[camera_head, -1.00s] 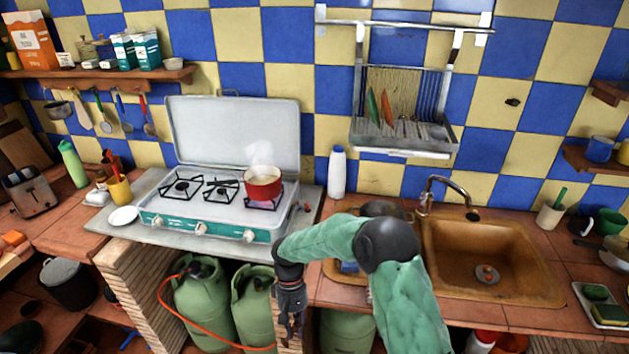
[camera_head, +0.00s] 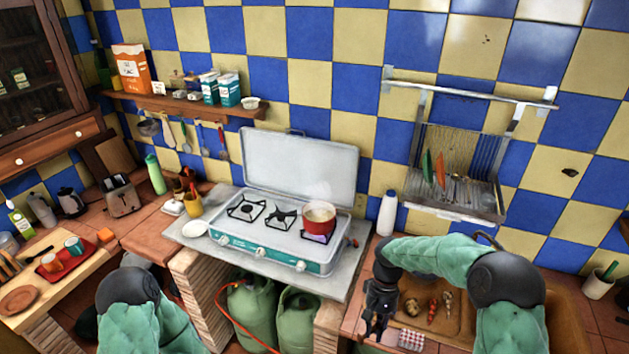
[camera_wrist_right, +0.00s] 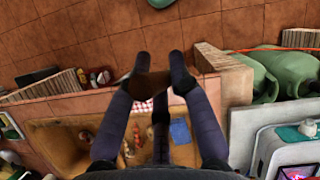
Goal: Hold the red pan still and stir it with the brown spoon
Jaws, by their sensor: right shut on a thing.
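The red pan (camera_head: 319,219) stands on the right-hand burner of the stove, with a glow under it. Its inside is pale. My right gripper (camera_head: 375,326) points down over the front of the counter, right of the stove and apart from the pan. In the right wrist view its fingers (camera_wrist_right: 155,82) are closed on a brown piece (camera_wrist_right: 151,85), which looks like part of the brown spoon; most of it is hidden. My left arm comes in at the bottom left, and its gripper does not show.
The stove (camera_head: 270,250) has its lid up behind. A yellow utensil cup (camera_head: 194,206) and a white plate (camera_head: 195,229) are left of it. A white bottle (camera_head: 387,213) stands right of it. The brown sink (camera_head: 565,315) lies behind my right arm.

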